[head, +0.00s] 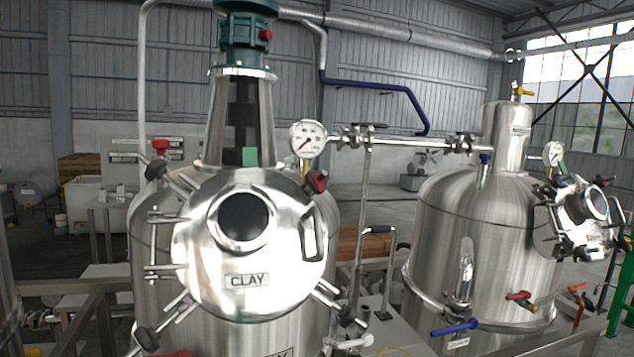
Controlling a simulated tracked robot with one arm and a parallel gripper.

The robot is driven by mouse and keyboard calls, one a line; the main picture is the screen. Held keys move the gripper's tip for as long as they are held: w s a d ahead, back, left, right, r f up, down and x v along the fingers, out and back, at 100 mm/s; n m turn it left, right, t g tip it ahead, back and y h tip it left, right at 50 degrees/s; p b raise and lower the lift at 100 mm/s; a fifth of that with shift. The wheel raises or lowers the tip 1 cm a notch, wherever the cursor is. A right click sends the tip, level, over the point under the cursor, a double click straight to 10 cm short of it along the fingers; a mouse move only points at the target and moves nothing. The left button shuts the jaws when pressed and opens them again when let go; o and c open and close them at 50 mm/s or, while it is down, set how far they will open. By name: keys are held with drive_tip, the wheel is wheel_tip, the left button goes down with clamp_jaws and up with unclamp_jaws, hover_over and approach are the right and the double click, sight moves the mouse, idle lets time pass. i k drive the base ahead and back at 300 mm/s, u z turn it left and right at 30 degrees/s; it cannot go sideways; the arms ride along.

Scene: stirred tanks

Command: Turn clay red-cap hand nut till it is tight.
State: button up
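The clay tank's round steel lid (290,270) faces me and carries a "CLAY" plate (247,281) under a dark sight glass (243,217). The red-cap hand nut (317,182) is at the lid's upper right edge, below the pressure gauge; how tight it is cannot be told. Dark-capped hand nuts sit at the upper left (156,169), lower left (147,339) and lower right (346,316) of the lid. A loop handle (309,234) is on the lid's right side. My gripper is not in view.
A pressure gauge (307,139) stands close above the red-cap nut. A steel pipe (400,142) runs right to a second tank (460,230) with its own lid (582,215). A red fitting (160,146) is behind the clay lid. A railing (60,286) is at left.

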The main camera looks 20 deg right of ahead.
sight(318, 188)
drive_tip(key=u, duration=0.05)
drive_tip(key=i, duration=1)
drive_tip(key=z, duration=0.1)
